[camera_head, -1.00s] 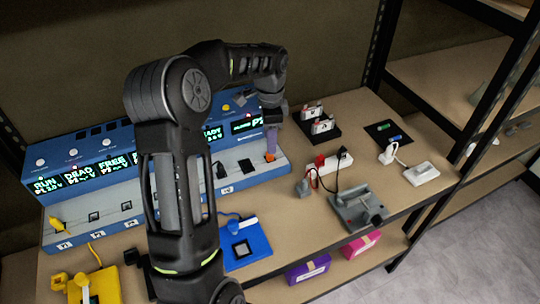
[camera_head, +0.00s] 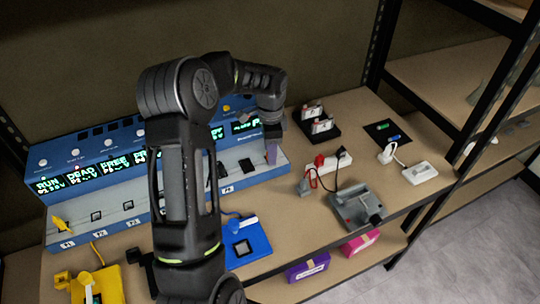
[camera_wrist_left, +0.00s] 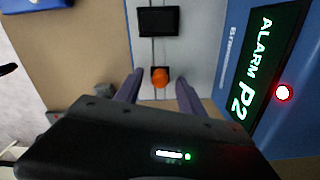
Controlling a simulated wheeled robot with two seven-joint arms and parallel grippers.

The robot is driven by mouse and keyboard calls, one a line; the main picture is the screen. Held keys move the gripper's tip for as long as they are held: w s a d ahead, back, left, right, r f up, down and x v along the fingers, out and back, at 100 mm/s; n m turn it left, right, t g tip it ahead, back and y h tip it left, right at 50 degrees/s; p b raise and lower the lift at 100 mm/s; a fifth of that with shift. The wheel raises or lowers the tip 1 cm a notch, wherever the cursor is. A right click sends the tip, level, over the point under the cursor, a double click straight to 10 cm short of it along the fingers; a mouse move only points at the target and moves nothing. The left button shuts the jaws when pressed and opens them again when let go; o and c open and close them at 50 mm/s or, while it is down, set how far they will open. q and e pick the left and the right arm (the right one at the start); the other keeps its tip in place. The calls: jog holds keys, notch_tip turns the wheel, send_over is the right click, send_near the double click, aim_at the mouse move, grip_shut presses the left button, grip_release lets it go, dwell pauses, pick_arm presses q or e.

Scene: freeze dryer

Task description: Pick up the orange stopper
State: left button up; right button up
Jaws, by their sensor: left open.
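The small orange stopper (camera_wrist_left: 160,77) sits on the pale front ledge of the blue freeze dryer, below a dark square port in the left wrist view. My left gripper (camera_wrist_left: 160,84) is open, with one purple-grey finger on each side of the stopper and a gap visible on both sides. In the head view my left gripper (camera_head: 273,153) points down at the right end of the dryer, and the stopper is hidden there. The dryer (camera_head: 90,160) has lit green displays; one reads ALARM P2 (camera_wrist_left: 258,62) beside a red light. My right gripper is not in view.
A blue pad (camera_head: 245,243) and a yellow holder (camera_head: 103,285) lie in front of the dryer. To the right are a grey device (camera_head: 358,207), a red-and-white plug block (camera_head: 322,166) and black trays (camera_head: 318,130). Bare bench lies between some of these items.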

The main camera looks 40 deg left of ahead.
pick_arm(q)
grip_shut()
dwell(0.5)
